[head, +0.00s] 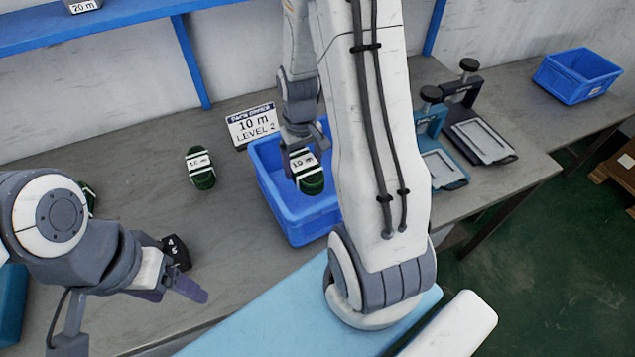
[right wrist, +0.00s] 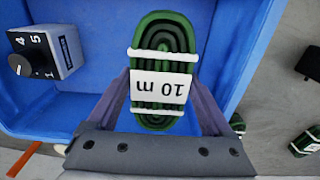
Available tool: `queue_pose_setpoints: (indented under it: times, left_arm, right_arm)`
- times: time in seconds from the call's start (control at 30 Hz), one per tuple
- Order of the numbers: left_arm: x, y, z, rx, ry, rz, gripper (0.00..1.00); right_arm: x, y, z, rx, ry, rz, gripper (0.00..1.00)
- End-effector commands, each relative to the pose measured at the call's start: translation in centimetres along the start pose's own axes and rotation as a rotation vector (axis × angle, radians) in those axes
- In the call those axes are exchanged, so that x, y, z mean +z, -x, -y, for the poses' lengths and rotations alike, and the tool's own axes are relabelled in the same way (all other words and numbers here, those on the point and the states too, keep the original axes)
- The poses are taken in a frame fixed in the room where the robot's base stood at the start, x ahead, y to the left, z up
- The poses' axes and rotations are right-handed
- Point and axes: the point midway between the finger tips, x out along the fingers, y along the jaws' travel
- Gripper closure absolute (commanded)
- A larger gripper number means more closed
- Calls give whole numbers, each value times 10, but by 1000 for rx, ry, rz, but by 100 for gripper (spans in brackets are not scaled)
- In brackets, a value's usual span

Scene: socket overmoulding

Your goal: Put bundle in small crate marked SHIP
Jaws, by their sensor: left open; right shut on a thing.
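The bundle (head: 308,180) is a green coil with white bands and a "10 m" label. My right gripper (head: 300,150) is shut on it and holds it above the nearer blue crate (head: 302,233). In the right wrist view the bundle (right wrist: 165,50) sits between the fingers, with the blue crate (right wrist: 100,20) behind it. A smaller-looking blue crate (head: 570,88) with a pale label stands at the far right; the label is unreadable, and no SHIP mark is legible. My left gripper (head: 175,290) is open and empty at the lower left.
A "10 m LEVEL 2" sign (head: 254,124) stands behind the nearer crate. Another bundle (head: 200,167) lies left of it. Two clamp devices (head: 483,140) (head: 438,160) stand right.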

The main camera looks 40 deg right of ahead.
Motion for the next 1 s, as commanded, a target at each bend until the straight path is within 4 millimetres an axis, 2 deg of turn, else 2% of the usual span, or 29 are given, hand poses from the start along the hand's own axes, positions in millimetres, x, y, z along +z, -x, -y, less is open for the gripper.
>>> queue_pose_setpoints:
  times: [0.1, 0.2, 0.37, 0.6, 1.0]
  left_arm:
    - [0, 1, 0, 0, 0, 0, 28]
    - [0, 1, 0, 0, 0, 0, 28]
    - [0, 1, 0, 0, 0, 0, 28]
    - [0, 1, 0, 0, 0, 0, 28]
    - [0, -2, 0, 0, 0, 0, 28]
  right_arm:
    - [1, -24, 1, -1, 2, 6, 89]
    - [1, -38, 2, -1, 3, 5, 89]
    - [0, -52, 2, 0, 3, 3, 89]
    - [0, -85, 2, 0, 3, 2, 89]
    - [0, -91, 2, 0, 3, 0, 89]
